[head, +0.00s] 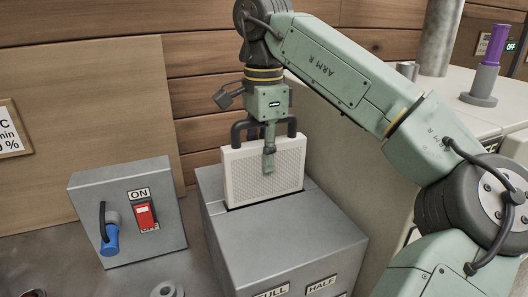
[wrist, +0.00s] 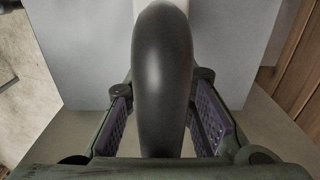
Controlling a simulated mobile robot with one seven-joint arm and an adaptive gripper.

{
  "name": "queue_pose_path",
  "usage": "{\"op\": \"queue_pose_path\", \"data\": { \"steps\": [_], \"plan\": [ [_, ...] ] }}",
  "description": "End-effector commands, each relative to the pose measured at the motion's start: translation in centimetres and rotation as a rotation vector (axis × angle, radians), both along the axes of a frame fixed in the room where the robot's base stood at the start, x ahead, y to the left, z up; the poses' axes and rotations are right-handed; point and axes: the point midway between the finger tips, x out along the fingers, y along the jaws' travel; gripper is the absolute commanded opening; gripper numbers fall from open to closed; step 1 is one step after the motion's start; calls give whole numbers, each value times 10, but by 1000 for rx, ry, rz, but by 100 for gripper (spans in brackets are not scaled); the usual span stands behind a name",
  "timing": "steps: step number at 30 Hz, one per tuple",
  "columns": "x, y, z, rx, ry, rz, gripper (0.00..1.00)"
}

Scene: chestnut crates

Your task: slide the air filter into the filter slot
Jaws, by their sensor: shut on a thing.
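The air filter (head: 246,181) is a white panel with a fine mesh face and a dark looped handle (head: 239,131) on top. It stands upright at the filter slot (head: 232,208), a dark line in the top of a grey box. Its lower edge meets the slot; how deep it sits cannot be told. My gripper (head: 268,158) is above the box, shut on the handle. In the wrist view the handle (wrist: 162,70) runs between the purple pads of my gripper (wrist: 162,122). The filter's far side is hidden.
The grey box (head: 290,245) has labels FULL and HALF on its front. Left of it stands a switch box (head: 165,205) with a red switch (head: 145,214) and a blue plug (head: 110,238). A wooden wall is behind. A pale counter (head: 470,115) with a purple-topped post is at right.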

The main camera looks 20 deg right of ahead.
Motion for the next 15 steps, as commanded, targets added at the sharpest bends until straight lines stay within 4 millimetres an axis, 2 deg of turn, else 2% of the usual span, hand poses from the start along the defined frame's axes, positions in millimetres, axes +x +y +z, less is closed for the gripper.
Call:
{"op": "queue_pose_path", "data": {
  "steps": [15],
  "plan": [
    [0, 0, -14, 0, 0, 0, 0]
  ]
}}
